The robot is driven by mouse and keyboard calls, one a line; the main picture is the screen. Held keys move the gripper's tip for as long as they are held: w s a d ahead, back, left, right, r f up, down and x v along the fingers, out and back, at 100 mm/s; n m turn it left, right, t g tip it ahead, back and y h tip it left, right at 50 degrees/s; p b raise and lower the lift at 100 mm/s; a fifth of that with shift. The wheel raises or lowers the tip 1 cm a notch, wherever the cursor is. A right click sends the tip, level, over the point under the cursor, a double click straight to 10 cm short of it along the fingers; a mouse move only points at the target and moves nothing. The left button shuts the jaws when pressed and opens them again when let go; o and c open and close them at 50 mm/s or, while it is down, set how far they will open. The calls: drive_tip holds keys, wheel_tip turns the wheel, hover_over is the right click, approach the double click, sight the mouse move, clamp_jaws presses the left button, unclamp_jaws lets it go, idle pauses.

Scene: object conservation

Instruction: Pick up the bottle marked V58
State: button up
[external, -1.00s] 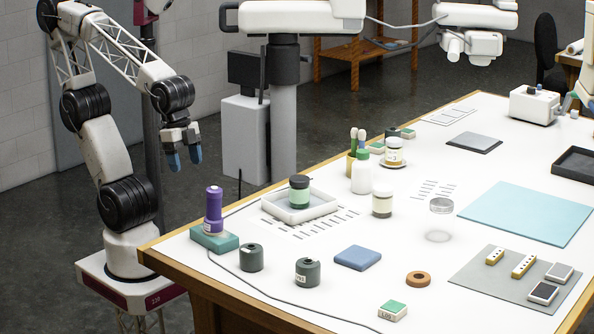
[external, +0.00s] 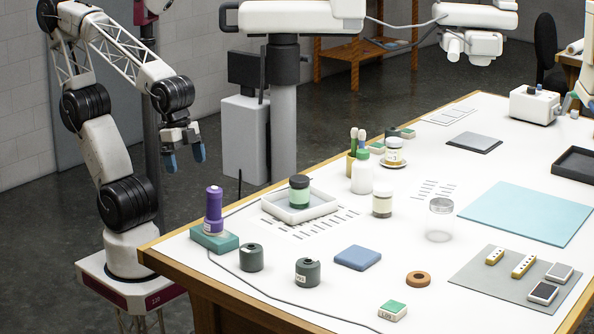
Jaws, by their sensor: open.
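My gripper (external: 185,161) hangs open and empty left of the table, apart from everything on it. I cannot make out a V58 mark on any bottle. A purple bottle (external: 213,212) with a small label stands upright on a green block. A white bottle (external: 362,177) with a green cap stands near the back. A pale jar (external: 382,205) with a white lid stands in front of it. A dark-lidded green jar (external: 299,193) stands in a white tray. A clear jar (external: 439,222) stands right of centre. Two dark canisters (external: 251,258) and (external: 308,273) stand near the front edge.
A thin cable (external: 262,291) runs along the table's front. The green block (external: 222,243), white tray (external: 272,209), blue pad (external: 358,258), brown ring (external: 418,279) and grey mat (external: 480,278) lie about. A large turquoise sheet (external: 525,213) covers the right side.

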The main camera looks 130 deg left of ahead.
drive_tip(key=r, duration=0.1)
wheel_tip(320, 180, up, 4)
drive_tip(key=m+g+y, duration=0.5)
drive_tip(key=m+y, duration=0.8)
drive_tip(key=m, duration=0.3)
hover_over(358, 169)
drive_tip(key=d, duration=0.4)
drive_tip(key=shift+y, duration=0.3)
drive_tip(key=f, duration=1.4)
drive_tip(key=shift+w+a, duration=0.1)
drive_tip(key=shift+w, duration=0.3)
drive_tip(key=shift+a, duration=0.1)
drive_tip(key=shift+x, duration=1.2)
